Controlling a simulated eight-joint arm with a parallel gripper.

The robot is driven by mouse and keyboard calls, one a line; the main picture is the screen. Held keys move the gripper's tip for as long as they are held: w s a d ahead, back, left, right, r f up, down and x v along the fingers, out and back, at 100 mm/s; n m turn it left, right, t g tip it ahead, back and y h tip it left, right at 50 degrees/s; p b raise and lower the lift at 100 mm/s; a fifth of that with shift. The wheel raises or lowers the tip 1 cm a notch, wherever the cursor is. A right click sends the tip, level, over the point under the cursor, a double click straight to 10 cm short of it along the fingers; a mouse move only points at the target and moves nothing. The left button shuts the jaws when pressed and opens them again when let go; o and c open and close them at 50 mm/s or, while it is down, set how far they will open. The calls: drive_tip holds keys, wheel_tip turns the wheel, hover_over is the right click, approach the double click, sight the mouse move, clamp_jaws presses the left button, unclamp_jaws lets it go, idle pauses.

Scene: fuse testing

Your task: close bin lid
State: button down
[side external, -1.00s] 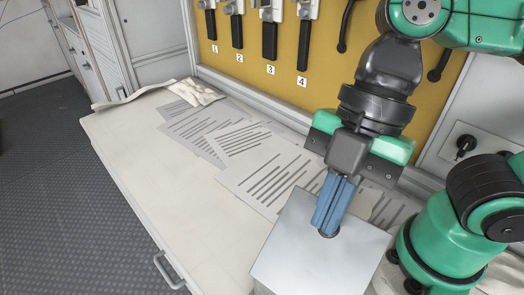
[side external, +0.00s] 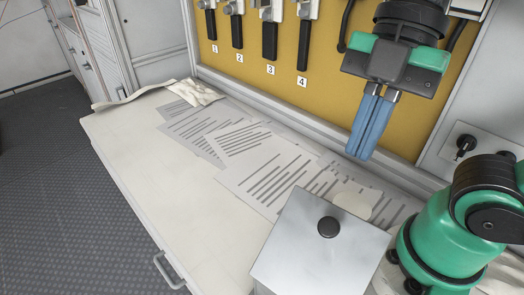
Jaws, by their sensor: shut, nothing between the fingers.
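The bin (side external: 283,276) is a metal box at the bottom of the side view, on the bench. Its flat grey lid (side external: 310,255) lies on top and covers it, with a round black knob (side external: 328,227) in the middle. My gripper (side external: 360,155) is up and to the right of the lid, apart from it. Its blue fingers are shut together, pointing down, with nothing held. The bin's far sides are hidden.
Printed sheets (side external: 262,172) lie on the cream bench top (side external: 150,165) behind the bin. A crumpled cloth (side external: 190,92) is at the far left. A yellow panel (side external: 335,90) with numbered black-handled switches stands behind. The left bench top is clear.

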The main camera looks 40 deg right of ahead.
drive_tip(key=d, duration=0.2)
wheel_tip(320, 180, up, 8)
drive_tip(key=h, duration=0.4)
hover_over(334, 212)
drive_tip(key=a, duration=0.5)
drive_tip(key=shift+g, duration=0.3)
drive_tip(key=f, duration=0.8)
drive_tip(key=d+f, duration=0.1)
drive_tip(key=f, duration=0.3)
drive_tip(key=shift+s+f, duration=0.15)
drive_tip(key=shift+s, duration=0.1)
drive_tip(key=shift+d+f, duration=0.3)
drive_tip(key=shift+d, duration=0.15)
drive_tip(key=shift+w+d+f, duration=0.15)
drive_tip(key=shift+d+f, duration=0.45)
drive_tip(key=shift+d, duration=0.25)
drive_tip(key=shift+w+d+f, duration=0.15)
drive_tip(key=shift+d+f, duration=0.45)
drive_tip(key=shift+d, duration=0.2)
drive_tip(key=shift+w+d+f, duration=0.1)
drive_tip(key=shift+d+f, duration=0.55)
drive_tip(key=shift+f, duration=0.2)
drive_tip(key=shift+w+d+f, duration=0.1)
drive_tip(key=shift+d+f, duration=0.5)
drive_tip(key=shift+f, duration=0.25)
